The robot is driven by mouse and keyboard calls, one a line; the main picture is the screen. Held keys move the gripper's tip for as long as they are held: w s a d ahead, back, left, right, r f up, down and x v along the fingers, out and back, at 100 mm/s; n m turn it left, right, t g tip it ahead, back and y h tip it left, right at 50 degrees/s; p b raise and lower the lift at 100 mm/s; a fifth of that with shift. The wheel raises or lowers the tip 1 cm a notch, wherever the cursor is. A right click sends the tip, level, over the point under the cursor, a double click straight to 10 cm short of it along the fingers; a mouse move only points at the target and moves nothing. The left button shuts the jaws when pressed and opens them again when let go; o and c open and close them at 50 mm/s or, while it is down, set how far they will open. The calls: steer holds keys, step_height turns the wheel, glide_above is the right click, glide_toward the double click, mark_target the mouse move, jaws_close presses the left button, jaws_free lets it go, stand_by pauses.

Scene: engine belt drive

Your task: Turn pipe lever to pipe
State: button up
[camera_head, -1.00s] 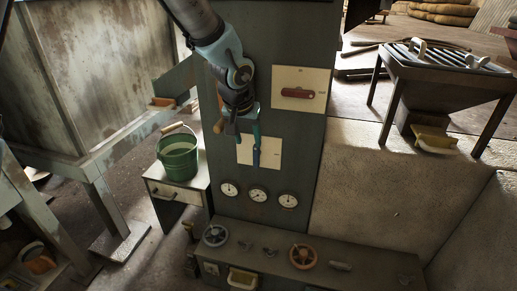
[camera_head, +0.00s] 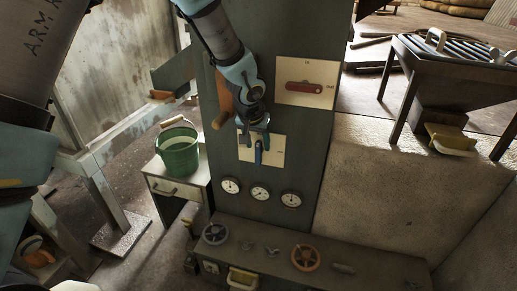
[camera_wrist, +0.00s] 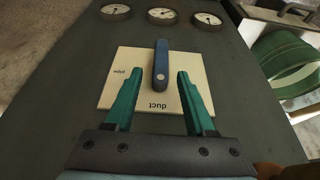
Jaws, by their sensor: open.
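The blue lever (camera_head: 259,154) is on a pale square plate (camera_head: 275,151) on the dark upright panel. In the wrist view the lever (camera_wrist: 161,62) lies lengthwise, its long end towards the gauges and its pivot end towards the "duct" label (camera_wrist: 159,107). A "pipe" label (camera_wrist: 118,72) is at the plate's left in that view. My gripper (camera_head: 254,137) points at the plate from above in the head view. It is open and empty; its green fingers (camera_wrist: 158,76) appear on either side of the lever's pivot end. Contact cannot be told.
A red lever (camera_head: 305,87) on another plate is higher on the panel. Three gauges (camera_head: 260,193) are below the blue lever. Handwheels (camera_head: 305,257) sit on the bench ledge. A green bucket (camera_head: 179,156) stands on a small cabinet to the left.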

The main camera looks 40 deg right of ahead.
steer(key=shift+x, duration=1.3)
steer(key=shift+c, duration=0.2)
jaws_close()
